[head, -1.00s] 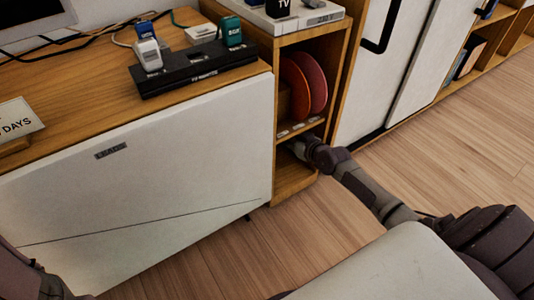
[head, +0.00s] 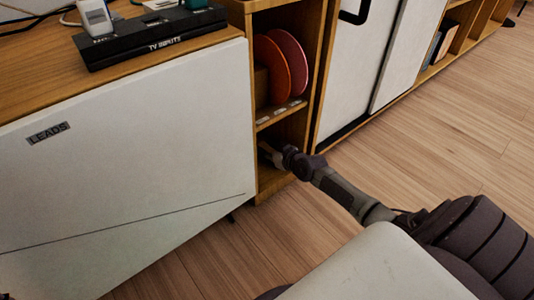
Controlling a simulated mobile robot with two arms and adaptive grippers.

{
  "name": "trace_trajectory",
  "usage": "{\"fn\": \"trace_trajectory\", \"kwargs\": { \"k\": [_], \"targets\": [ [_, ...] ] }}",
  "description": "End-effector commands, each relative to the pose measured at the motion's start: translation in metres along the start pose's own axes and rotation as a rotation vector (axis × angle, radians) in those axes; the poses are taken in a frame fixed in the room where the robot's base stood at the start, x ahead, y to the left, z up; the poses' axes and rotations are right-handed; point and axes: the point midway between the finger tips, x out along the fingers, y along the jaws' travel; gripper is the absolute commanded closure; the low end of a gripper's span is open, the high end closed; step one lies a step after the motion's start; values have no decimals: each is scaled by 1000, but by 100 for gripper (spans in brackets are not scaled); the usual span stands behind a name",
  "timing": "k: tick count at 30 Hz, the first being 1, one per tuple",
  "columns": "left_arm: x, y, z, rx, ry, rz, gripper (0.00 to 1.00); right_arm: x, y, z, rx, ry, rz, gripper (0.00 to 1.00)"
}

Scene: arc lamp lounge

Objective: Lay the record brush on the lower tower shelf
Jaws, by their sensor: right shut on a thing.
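The narrow wooden tower (head: 247,110) has an upper compartment with discs and a lower shelf (head: 268,186) below it. My right gripper (head: 268,153) reaches into the lower compartment from the right, under the divider. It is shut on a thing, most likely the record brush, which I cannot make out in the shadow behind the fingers. I cannot tell whether the brush touches the shelf. My left gripper is out of view.
An orange disc (head: 272,72) and a pink-red disc (head: 290,62) stand in the upper compartment. The white LEADS cabinet front (head: 120,150) borders the tower on the left and a white sliding door (head: 355,70) on the right. Wooden floor (head: 440,145) lies clear.

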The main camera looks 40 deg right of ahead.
Motion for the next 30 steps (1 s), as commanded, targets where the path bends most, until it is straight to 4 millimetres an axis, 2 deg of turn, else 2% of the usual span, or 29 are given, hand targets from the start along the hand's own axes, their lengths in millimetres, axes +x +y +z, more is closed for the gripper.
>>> {"fn": "trace_trajectory", "kwargs": {
  "k": [7,8,12,23,26,30],
  "targets": [
    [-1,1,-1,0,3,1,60,1,0,2,-1,-1,0,100],
    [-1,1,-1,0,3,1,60,1,0,2,-1,-1,0,64],
    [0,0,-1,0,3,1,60,0,0,1,-1,-1,0,41],
    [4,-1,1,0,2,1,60,-2,0,-3,0,-1,0,40],
    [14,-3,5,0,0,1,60,-14,0,-5,-2,-4,-1,40],
    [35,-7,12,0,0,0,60,-44,0,-6,-3,-7,0,40]
  ]
}}
